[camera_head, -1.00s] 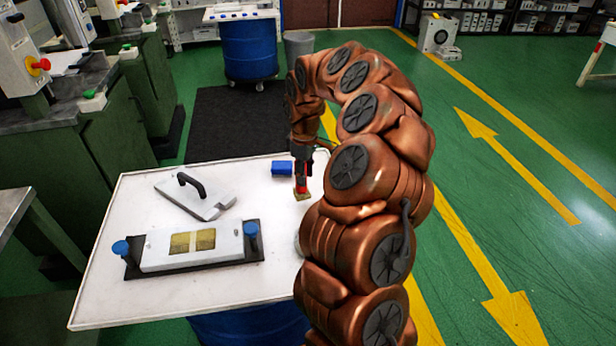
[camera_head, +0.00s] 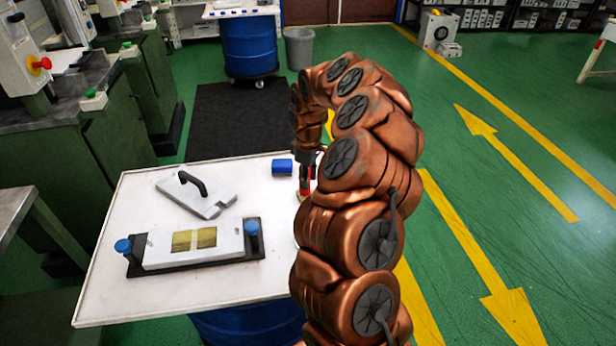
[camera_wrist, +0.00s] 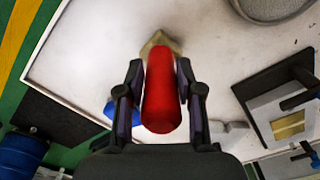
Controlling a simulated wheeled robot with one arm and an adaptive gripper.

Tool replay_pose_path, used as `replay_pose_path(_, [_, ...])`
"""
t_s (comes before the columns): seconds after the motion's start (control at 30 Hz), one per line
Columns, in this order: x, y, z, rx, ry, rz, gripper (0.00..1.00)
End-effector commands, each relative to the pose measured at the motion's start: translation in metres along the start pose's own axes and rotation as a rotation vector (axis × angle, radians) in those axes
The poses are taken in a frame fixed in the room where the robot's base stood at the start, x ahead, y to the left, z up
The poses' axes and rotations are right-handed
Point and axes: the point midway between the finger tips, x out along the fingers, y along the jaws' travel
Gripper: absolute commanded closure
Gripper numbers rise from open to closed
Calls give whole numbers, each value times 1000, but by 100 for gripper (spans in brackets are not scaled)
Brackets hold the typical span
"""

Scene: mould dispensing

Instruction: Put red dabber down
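The red dabber (camera_head: 305,187) is upright in my gripper (camera_wrist: 164,95), over the right part of the white table. In the wrist view the red dabber (camera_wrist: 161,92) lies between the two dark fingers, which close in on its sides. Its pale brownish tip (camera_wrist: 160,42) points at the white table top. I cannot tell whether the tip touches the table. In the head view my arm hides part of the gripper (camera_head: 306,168).
On the white table (camera_head: 120,290) are a blue block (camera_head: 282,166), a grey plate with a black handle (camera_head: 200,192) and a mould (camera_head: 160,252) with two yellowish cavities and blue knobs. A round grey object (camera_wrist: 268,6) shows at the wrist view's top right.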

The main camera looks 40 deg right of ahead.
Motion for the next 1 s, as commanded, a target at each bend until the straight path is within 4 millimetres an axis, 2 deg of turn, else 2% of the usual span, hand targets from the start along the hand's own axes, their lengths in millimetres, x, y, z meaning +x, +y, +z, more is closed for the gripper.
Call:
replay_pose_path(0.03, [1,0,0,0,-1,-1,58])
replay_pose_path(0.2, [0,0,0,0,0,0,41])
replay_pose_path(0.73, [2,0,0,0,1,0,41])
replay_pose_path(1.0, [-37,3,5,2,5,6,41])
